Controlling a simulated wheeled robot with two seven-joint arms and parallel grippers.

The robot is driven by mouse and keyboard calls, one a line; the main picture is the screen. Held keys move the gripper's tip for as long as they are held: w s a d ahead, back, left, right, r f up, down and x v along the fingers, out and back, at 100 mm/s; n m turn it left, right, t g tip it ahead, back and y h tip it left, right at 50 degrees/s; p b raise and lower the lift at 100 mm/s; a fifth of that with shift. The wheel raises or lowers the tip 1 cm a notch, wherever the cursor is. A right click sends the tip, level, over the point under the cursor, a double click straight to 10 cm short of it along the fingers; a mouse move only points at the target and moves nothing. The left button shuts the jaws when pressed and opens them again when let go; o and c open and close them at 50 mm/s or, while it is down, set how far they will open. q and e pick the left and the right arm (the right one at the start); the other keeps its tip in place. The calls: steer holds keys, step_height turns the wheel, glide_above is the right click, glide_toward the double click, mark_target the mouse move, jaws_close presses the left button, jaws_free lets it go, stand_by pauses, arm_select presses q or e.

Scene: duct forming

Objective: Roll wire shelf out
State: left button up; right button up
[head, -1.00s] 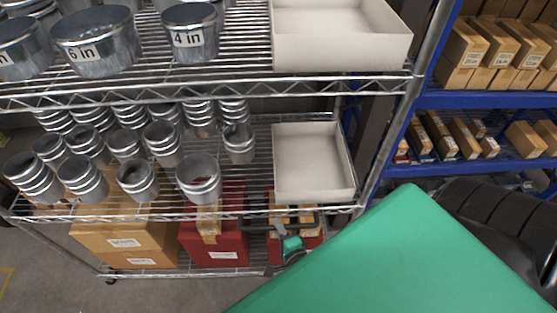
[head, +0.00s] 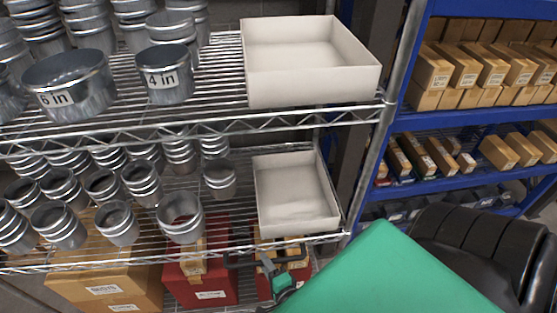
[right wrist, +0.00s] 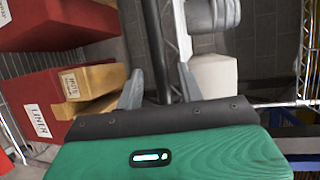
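The wire shelf (head: 215,120) is a silver wire rack with several tiers, filling the left and middle of the head view. A dark bar-shaped handle (head: 238,261) shows at the front edge of its lower tier; in the right wrist view a dark bar (right wrist: 155,45) runs between my fingers. My right gripper (head: 268,262) is at this handle, below the lower white bin. In the right wrist view my right gripper (right wrist: 160,88) has its two grey fingers apart, one on each side of the bar, with gaps visible. My left gripper is not in view.
Metal duct collars (head: 68,85) and white bins (head: 312,85) stand on the tiers. Cardboard (head: 105,285) and red boxes (head: 200,282) sit at the bottom. A blue rack (head: 460,115) with small boxes stands close on the right.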

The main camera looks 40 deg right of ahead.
steer(key=b+v, duration=0.2)
steer(key=v, duration=1.1)
steer(key=shift+b, duration=0.4)
steer(key=shift+s+f, duration=0.1)
steer(key=s+a+f+n+g+y, duration=0.1)
steer(key=s+a+f+n+g, duration=0.2)
steer(key=f, duration=0.7)
steer(key=s+f+n+g+y, duration=0.2)
steer(key=f+n, duration=0.4)
steer(key=f, duration=0.3)
steer(key=s+a+f+n+g+y, duration=0.1)
steer(key=s+a+f+n+g, duration=0.2)
steer(key=f, duration=0.7)
steer(key=s+d+f+n+g, duration=0.3)
steer(key=s+d+f+n, duration=0.1)
steer(key=f, duration=0.3)
steer(key=s+d+f+n+g+h, duration=0.1)
steer(key=s+d+f+n+g, duration=0.2)
steer(key=s+d+f+n, duration=0.2)
steer(key=shift+s+d+f+n+g+h, duration=0.2)
steer(key=shift+s+f+n+g+h, duration=0.1)
steer(key=shift+s+f+n, duration=0.8)
steer(key=shift+s+r, duration=0.1)
